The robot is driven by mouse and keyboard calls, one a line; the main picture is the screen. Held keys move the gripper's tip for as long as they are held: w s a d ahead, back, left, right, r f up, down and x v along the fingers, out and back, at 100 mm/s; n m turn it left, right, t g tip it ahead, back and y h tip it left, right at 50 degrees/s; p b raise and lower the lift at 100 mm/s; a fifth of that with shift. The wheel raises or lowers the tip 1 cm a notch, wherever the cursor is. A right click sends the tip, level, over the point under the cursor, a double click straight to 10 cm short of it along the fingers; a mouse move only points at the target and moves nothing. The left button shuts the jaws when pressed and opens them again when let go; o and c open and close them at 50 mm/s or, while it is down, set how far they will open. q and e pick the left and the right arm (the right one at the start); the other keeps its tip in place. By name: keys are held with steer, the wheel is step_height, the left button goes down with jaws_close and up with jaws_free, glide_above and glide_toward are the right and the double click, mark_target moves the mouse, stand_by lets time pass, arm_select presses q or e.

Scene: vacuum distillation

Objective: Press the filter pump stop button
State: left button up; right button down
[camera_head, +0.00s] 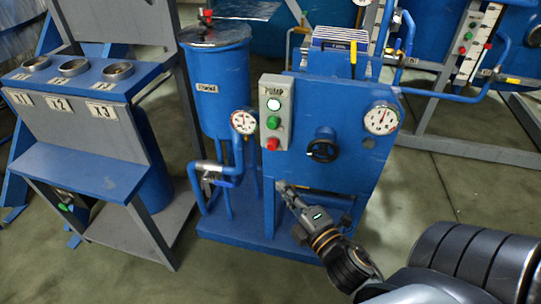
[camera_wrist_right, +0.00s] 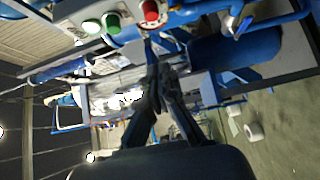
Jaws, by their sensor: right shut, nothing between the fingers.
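The pump's grey control box (camera_head: 264,93), labelled PUMP, stands on the front of the blue filter pump unit (camera_head: 345,150). It carries a lit white lamp (camera_head: 273,105), a green button (camera_head: 273,123) and a red button (camera_head: 271,144) at the bottom. My right gripper (camera_head: 283,187) is shut and empty, below the red button and apart from it in the head view. In the right wrist view, the red button (camera_wrist_right: 150,12) is at the top, just beyond the tips of my shut right gripper (camera_wrist_right: 152,50). My left gripper is not in view.
A black knob (camera_head: 322,150) and a round gauge (camera_head: 382,118) sit right of the box; another gauge (camera_head: 244,121) is on its left. A blue tank (camera_head: 216,95) and pipes stand to the left. A blue console (camera_head: 80,110) is further left. Open floor lies right.

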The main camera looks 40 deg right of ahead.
glide_toward(273, 144)
steer(key=w+a+f, duration=0.1)
steer(key=w+a, duration=0.3)
steer(key=a, duration=0.1)
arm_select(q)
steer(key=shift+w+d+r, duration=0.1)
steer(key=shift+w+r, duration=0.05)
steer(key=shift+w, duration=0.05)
arm_select(e)
steer(key=w+d, duration=0.3)
steer(key=shift+w+d+f, duration=0.15)
steer(key=shift+w, duration=0.2)
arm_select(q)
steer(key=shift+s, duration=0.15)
